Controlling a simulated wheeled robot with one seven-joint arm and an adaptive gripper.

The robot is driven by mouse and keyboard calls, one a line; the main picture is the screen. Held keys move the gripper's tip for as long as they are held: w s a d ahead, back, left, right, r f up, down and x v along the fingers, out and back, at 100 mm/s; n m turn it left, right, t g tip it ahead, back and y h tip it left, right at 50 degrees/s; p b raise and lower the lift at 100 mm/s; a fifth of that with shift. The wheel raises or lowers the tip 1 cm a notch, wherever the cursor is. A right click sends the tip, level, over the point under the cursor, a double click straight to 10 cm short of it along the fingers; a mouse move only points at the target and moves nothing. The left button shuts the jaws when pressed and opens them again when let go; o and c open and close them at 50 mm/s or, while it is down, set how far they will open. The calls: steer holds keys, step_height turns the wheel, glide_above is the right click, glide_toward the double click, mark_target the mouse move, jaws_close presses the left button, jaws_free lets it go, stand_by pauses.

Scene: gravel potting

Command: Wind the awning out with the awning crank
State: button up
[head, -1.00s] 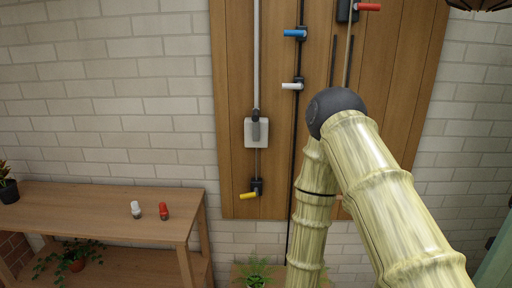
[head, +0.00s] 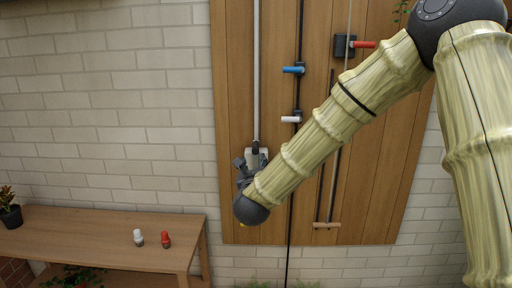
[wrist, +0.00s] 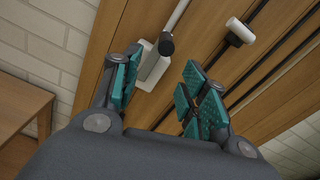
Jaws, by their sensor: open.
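A long pale grey rod (head: 257,75), which looks like the awning crank, runs down the wooden board to a dark end at a white wall plate (head: 252,153). In the wrist view the rod (wrist: 178,17) ends in a dark round knob (wrist: 166,46) in front of the white plate (wrist: 150,69). My gripper (head: 245,168) is at the plate in the head view and partly hides it. In the wrist view its teal-padded fingers (wrist: 160,88) are spread, with the knob beyond the gap between them. Nothing is held. The awning is not recognisable in view.
Blue (head: 293,70) and white (head: 291,119) levers sit on a black pipe right of the rod. A red lever (head: 363,44) and a wooden T-handle (head: 326,225) are farther right. A wooden table (head: 100,235) with white and red bottles stands at lower left.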

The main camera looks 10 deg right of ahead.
mark_target(256, 149)
steer(key=shift+w+d+r+m+p, duration=0.2)
steer(key=shift+w+r, duration=0.1)
steer(key=shift+r, duration=0.15)
steer(key=shift+w+d+r+m+p, duration=0.1)
steer(key=shift+w+r+m, duration=0.1)
steer(key=shift+w+r, duration=0.15)
steer(key=p+x, duration=0.3)
steer(key=x, duration=0.5)
steer(key=shift+w+p, duration=0.15)
steer(key=shift+p, duration=0.15)
steer(key=shift+w+d+f, duration=0.1)
steer(key=shift+w+d, duration=0.1)
steer(key=shift+w, duration=0.45)
jaws_close()
